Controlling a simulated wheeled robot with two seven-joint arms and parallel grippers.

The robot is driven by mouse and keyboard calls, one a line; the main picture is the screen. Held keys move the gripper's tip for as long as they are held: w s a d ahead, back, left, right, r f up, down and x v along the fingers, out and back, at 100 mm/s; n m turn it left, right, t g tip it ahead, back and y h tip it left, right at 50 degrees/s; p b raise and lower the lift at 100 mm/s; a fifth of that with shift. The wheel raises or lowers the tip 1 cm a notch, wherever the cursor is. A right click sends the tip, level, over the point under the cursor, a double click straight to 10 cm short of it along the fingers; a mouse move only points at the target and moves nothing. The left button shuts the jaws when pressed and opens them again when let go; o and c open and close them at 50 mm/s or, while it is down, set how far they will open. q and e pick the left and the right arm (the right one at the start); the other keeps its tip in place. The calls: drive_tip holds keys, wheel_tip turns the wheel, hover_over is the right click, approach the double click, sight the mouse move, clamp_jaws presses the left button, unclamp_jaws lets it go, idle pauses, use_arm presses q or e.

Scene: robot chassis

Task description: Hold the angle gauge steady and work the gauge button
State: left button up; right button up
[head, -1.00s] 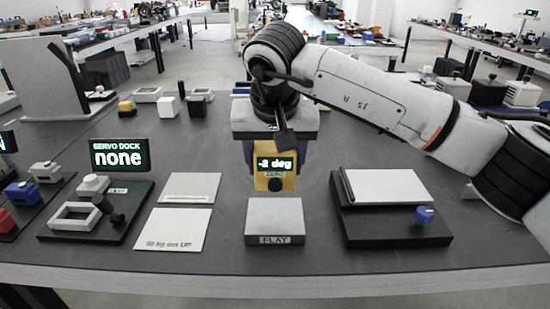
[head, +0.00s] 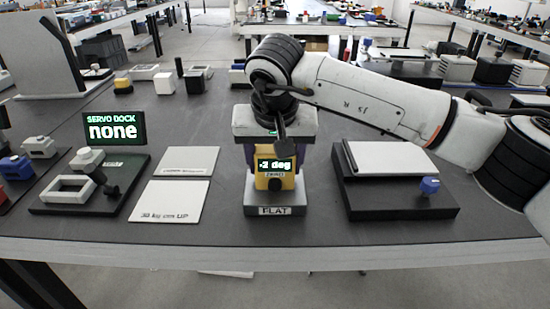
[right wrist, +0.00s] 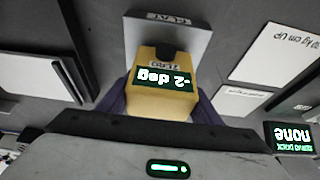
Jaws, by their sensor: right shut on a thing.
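The angle gauge (head: 261,186) is a yellow block with a lit display reading "-2 deg", a ZERO label and a dark round button (head: 275,184) below it. It also shows in the right wrist view (right wrist: 154,104), with the button (right wrist: 166,51) on its far side. My right gripper (head: 277,158) is shut on the gauge, its purple fingers at the two sides. The gauge is over the grey block marked FLAT (head: 275,210) and hides part of it. I cannot tell whether they touch. My left gripper is not in view.
A servo dock with a display reading "none" (head: 114,130) stands left. White plates (head: 168,201) lie between it and the FLAT block. A dark stand with a white top and a blue knob (head: 429,186) is right. Bare table lies in front.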

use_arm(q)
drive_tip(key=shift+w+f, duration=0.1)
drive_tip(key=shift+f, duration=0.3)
use_arm(e)
drive_tip(key=shift+f, duration=0.15)
